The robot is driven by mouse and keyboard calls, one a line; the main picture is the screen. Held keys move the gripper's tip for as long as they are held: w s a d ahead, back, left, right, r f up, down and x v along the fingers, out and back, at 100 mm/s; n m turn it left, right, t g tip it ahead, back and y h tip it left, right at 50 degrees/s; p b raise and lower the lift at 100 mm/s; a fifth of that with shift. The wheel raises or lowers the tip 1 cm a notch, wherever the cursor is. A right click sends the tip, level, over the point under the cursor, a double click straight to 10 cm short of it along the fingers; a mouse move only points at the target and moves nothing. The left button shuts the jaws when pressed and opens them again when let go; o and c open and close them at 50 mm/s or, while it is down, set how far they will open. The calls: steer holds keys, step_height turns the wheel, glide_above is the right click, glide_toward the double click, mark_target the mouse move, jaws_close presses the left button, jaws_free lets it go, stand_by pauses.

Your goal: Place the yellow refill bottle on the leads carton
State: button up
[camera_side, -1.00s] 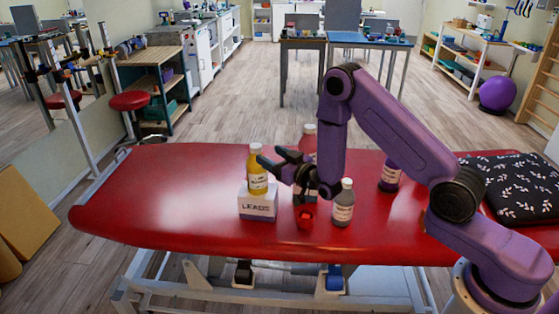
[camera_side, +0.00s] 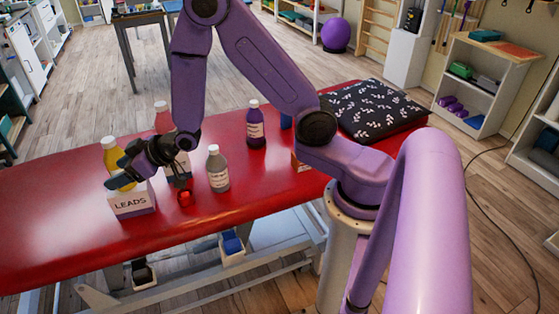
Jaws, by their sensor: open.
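The yellow refill bottle (camera_side: 112,152) stands upright on the white leads carton (camera_side: 132,204) at the left of the red couch. Part of its lower body is hidden behind my gripper. My gripper (camera_side: 124,177) is open, with its dark fingers close beside the bottle, just above the carton. I cannot tell whether a finger touches the bottle.
A pink bottle (camera_side: 163,118) stands behind my gripper, partly hidden. A grey bottle (camera_side: 217,170) and a purple bottle (camera_side: 255,127) stand to the right. A patterned cushion (camera_side: 372,110) covers the couch's right end.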

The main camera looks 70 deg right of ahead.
steer(key=s+a+r+n+g, duration=0.1)
steer(key=s+r+n+g, duration=0.15)
steer(key=s, duration=0.55)
steer(key=s+a+r+n+g, duration=0.15)
steer(key=s+g, duration=0.25)
steer(key=s, duration=0.5)
steer(key=s+d+r+n+g+h, duration=0.1)
steer(key=s+d+n+g+h, duration=0.1)
steer(key=s+d, duration=0.3)
steer(key=s+d+r+n+g+h, duration=0.2)
steer(key=s+d, duration=0.3)
steer(key=s, duration=0.9)
steer(key=shift+s+d+r+g, duration=0.15)
steer(key=shift+d+r+g, duration=0.1)
steer(key=shift+g, duration=0.1)
steer(key=shift+o, duration=0.3)
